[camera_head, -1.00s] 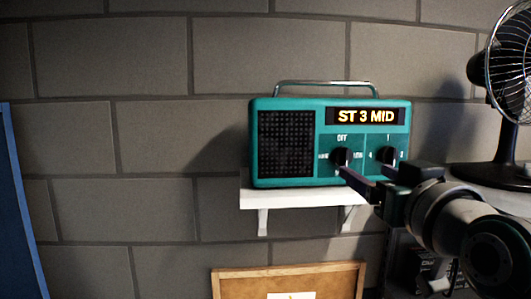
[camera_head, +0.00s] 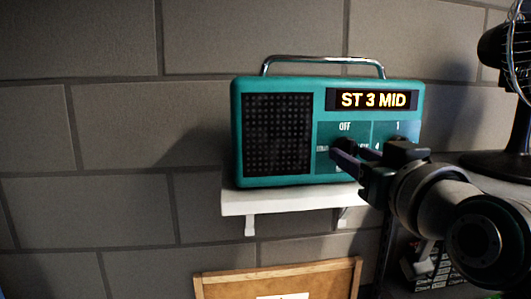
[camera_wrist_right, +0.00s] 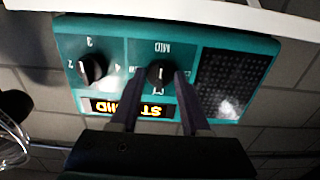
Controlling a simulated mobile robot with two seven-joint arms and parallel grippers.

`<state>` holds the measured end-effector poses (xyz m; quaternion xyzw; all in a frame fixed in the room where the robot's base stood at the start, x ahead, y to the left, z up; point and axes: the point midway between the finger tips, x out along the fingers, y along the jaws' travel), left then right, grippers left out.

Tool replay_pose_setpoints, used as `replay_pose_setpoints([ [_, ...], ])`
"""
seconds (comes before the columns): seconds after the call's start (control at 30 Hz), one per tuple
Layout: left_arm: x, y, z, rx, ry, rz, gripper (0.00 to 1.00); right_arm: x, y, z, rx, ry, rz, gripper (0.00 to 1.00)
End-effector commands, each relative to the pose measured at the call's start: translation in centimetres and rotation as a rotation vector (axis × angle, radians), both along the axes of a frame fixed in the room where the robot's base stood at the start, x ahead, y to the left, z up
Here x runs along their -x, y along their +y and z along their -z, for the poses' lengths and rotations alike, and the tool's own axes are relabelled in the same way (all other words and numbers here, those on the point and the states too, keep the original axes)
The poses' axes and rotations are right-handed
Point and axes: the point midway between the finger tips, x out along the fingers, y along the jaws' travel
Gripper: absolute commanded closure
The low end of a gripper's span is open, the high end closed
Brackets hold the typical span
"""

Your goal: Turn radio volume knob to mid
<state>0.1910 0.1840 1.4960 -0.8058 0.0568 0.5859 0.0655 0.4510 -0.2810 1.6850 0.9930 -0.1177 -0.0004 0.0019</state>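The teal radio (camera_head: 275,180) stands on a white wall shelf (camera_head: 285,203). Its lit display (camera_head: 373,100) reads "ST 3 MID". The volume knob (camera_wrist_right: 160,73) is black, with OFF on one side and MID on the opposite side; in the head view my gripper partly hides it. My right gripper (camera_head: 345,158) is at this knob. In the right wrist view, its fingers (camera_wrist_right: 159,84) are apart, one on each side of the knob; I cannot tell if they touch it. The station knob (camera_wrist_right: 92,68) is beside it, apart from the fingers. My left gripper is out of view.
A black fan (camera_head: 505,150) stands at the right, near my right arm. A wood-framed board (camera_head: 225,285) is below the shelf. The grey block wall is close behind the radio. The space left of the radio is clear.

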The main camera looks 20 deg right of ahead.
Motion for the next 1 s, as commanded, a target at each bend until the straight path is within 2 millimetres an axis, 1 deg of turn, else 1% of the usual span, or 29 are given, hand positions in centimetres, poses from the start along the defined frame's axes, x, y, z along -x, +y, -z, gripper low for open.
replay_pose_setpoints([
  [0.03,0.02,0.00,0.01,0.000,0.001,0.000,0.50,-0.01,0.00,-0.01,0.000,0.000,0.000,0.61],
  [0.3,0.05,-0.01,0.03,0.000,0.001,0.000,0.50,-0.01,0.00,-0.01,0.000,0.000,0.000,0.91],
  [0.4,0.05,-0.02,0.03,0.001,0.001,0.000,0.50,-0.01,0.00,-0.02,0.000,0.000,0.000,1.00],
  [0.57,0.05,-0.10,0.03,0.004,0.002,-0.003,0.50,-0.02,0.00,-0.01,-0.010,-0.002,0.000,1.00],
  [0.7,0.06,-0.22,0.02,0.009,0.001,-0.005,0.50,-0.04,0.04,0.00,-0.099,-0.024,0.000,1.00],
  [0.9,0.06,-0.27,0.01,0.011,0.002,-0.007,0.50,-0.05,0.03,0.01,-0.099,-0.023,0.000,1.00],
  [0.93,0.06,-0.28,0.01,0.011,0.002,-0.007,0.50,-0.05,0.03,0.01,-0.099,-0.023,0.000,0.54],
  [1.0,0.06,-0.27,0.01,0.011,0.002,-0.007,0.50,-0.04,0.02,0.00,-0.098,-0.024,0.000,0.46],
])
